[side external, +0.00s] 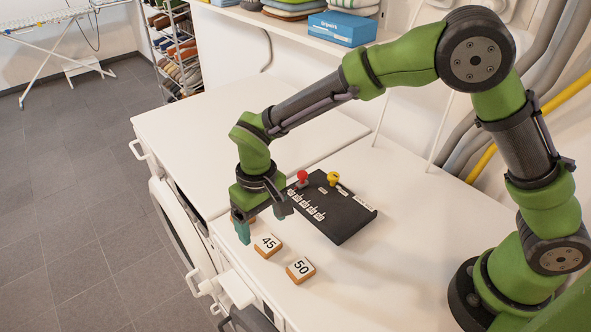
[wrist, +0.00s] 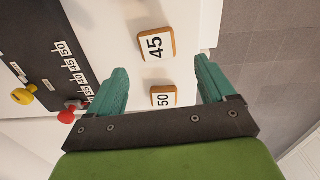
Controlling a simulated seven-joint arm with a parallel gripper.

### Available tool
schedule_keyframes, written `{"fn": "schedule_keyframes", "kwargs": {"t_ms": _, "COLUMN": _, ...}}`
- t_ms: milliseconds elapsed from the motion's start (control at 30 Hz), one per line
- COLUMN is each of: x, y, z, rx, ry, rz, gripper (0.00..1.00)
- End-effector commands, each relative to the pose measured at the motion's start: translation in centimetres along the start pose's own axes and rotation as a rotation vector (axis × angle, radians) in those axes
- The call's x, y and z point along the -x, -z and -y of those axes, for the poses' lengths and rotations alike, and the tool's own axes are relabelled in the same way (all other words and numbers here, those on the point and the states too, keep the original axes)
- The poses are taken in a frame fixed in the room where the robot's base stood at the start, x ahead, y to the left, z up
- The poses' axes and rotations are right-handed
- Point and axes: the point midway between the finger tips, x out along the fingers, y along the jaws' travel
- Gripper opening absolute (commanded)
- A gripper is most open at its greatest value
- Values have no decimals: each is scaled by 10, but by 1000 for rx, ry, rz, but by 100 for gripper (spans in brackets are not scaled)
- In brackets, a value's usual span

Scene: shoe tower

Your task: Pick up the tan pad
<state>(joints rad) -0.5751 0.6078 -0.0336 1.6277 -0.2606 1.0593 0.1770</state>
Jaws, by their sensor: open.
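Small tan-edged pads with white numbered tops lie on the white worktop; I cannot tell which one the task means. One reads 45 (side external: 267,245) and another reads 50 (side external: 300,269) in the side external view. A third tan pad (side external: 251,219) is mostly hidden behind my gripper (side external: 262,219). In the wrist view, my gripper (wrist: 162,68) is open and empty. A pad whose number looks like 50 (wrist: 163,96) shows between its green fingers, apart from both. The 45 pad (wrist: 156,45) lies beyond the fingertips.
A dark board (side external: 345,215) with number labels, a red knob (side external: 302,176) and a yellow knob (side external: 333,179) lies beside the pads. The worktop's edge and the tiled floor (side external: 70,190) are on the other side. The worktop (side external: 230,115) farther back is clear.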

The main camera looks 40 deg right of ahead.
Motion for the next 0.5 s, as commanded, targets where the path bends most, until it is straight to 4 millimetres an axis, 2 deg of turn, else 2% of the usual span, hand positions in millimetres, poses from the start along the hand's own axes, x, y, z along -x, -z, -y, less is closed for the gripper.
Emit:
{"fn": "schedule_keyframes", "kwargs": {"t_ms": 300, "x": -43, "y": -4, "z": -2, "rx": 0, "ry": -2, "rz": 3, "gripper": 83}}
{"fn": "schedule_keyframes", "kwargs": {"t_ms": 500, "x": -52, "y": -4, "z": -2, "rx": -1, "ry": 0, "rz": 1, "gripper": 83}}
